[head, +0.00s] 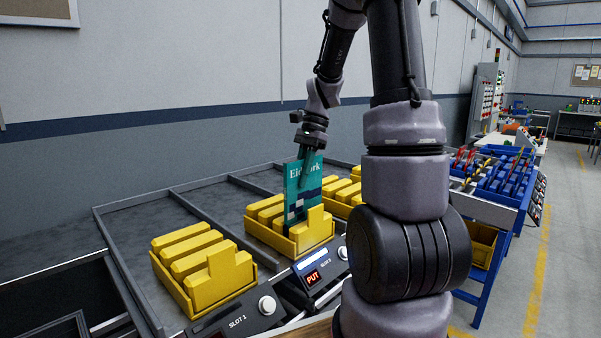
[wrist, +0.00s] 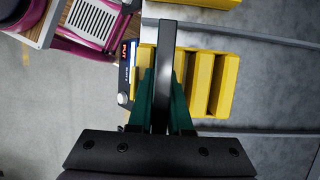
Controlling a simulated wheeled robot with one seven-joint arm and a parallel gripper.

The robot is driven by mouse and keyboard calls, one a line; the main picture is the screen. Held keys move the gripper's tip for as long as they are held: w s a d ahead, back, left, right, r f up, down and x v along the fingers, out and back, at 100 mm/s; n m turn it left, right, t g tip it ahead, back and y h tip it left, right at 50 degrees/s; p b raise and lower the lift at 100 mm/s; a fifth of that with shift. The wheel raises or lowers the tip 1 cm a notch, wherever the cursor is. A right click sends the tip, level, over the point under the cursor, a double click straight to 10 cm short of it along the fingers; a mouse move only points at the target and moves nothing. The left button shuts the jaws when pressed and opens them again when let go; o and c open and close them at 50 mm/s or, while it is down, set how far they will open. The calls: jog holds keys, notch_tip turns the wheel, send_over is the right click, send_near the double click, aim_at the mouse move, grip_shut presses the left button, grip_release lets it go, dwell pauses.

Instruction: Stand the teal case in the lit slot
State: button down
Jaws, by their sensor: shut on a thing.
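The teal case (head: 309,170), with white lettering at its top, is upright at the yellow slot 2 rack (head: 318,236). Its lower end is behind the rack's front block, so I cannot tell whether it touches the floor. My gripper (head: 302,182) comes from above and is shut on the case. In the wrist view my gripper (wrist: 164,75) has dark green fingers on both sides of the case's narrow dark edge (wrist: 166,45). The slot 2 panel (head: 320,272) shows a red lit PUT.
The yellow slot 1 rack (head: 215,285) stands to the left, by the unlit slot 1 panel (head: 238,318). Another yellow rack (head: 342,192) is to the right, partly behind my arm. Grey rails (head: 205,182) divide the table. Blue bins (head: 500,175) stand farther right.

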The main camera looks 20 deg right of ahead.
aim_at(300, 164)
jog(key=shift+f, duration=2.55)
jog(key=c, duration=0.8)
grip_release()
jog(key=shift+o, duration=0.5)
jog(key=o, duration=0.3)
jog(key=shift+o, duration=0.2)
jog(key=shift+r, duration=4)
jog(key=shift+r, duration=0.1)
